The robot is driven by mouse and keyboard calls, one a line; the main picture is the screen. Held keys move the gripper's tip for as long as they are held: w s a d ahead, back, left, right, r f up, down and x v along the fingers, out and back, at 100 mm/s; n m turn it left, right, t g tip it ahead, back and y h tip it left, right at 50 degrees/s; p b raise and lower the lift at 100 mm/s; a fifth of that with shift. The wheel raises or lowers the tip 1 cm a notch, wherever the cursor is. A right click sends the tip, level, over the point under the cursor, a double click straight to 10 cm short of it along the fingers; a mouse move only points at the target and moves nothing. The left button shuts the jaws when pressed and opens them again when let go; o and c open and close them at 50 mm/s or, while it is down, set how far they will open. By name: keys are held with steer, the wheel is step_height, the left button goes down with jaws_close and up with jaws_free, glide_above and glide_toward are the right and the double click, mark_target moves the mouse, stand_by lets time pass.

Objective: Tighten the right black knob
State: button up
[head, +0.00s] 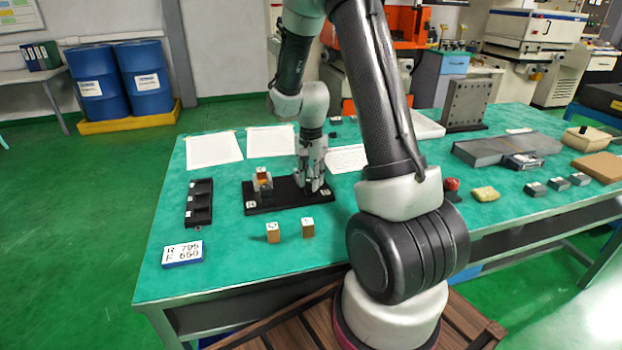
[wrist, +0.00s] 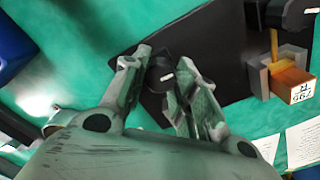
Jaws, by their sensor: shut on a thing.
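A black plate (head: 282,196) lies on the green table; it also shows in the wrist view (wrist: 225,35). A round black knob (wrist: 160,76) with a white mark stands at the plate's right end as the head view sees it. My gripper (head: 314,187) points down over that end and hides the knob in the head view. In the wrist view my gripper (wrist: 160,68) has one finger on each side of the knob and is shut on it. At the plate's left part, a grey clamp (head: 262,186) holds an orange-brown block (wrist: 292,84) with a white label.
Two small wooden blocks (head: 273,232) (head: 307,228) stand in front of the plate. A black compartment tray (head: 199,203) and an "R 795 F 650" sign (head: 183,254) lie to the left. White sheets (head: 214,149) lie behind. A steel block (head: 466,103) and several other items occupy the right side.

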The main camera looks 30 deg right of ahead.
steer(key=shift+m, duration=1.9)
steer(key=o, duration=1)
step_height(320, 180, up, 12)
